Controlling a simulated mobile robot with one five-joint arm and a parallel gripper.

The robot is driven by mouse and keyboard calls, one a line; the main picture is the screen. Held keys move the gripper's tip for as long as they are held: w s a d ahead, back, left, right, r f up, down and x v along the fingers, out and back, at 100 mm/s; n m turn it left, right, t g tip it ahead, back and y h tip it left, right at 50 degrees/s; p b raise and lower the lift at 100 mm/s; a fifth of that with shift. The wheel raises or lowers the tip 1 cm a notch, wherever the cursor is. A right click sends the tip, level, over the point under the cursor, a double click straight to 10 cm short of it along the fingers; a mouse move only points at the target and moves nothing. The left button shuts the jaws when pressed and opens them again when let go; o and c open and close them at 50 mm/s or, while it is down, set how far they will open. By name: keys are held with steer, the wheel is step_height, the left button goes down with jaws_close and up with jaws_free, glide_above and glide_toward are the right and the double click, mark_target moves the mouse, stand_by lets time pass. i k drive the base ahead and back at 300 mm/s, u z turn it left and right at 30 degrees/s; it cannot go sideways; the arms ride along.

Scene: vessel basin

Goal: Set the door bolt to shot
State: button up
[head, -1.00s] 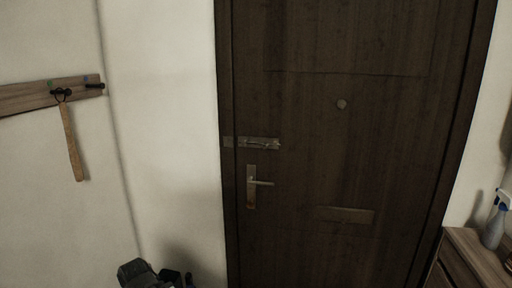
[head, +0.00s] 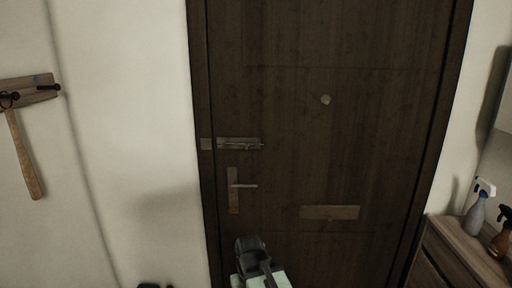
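The door bolt (head: 238,144) is a metal slide bolt mounted level on the dark wooden door (head: 310,160), near its left edge. Its keeper (head: 207,144) is on the frame at its left. The bolt is too small and dim to tell whether its rod reaches into the keeper. My gripper (head: 254,257) appears as a dark grey end with a pale part at the bottom edge, below the bolt and the door handle. It is apart from the bolt in the picture. Its fingers cannot be made out.
A lever handle (head: 235,188) sits just below the bolt. A letter plate (head: 330,212) and a peephole (head: 325,99) are on the door. A cabinet (head: 452,244) with spray bottles (head: 476,210) stands at right. A hook rail (head: 28,90) hangs at left.

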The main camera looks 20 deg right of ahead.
mark_target(246, 146)
steer(key=u, duration=2.55)
steer(key=k, duration=0.65)
steer(key=z, duration=1.25)
steer(key=i, duration=0.5)
steer(key=z, duration=0.05)
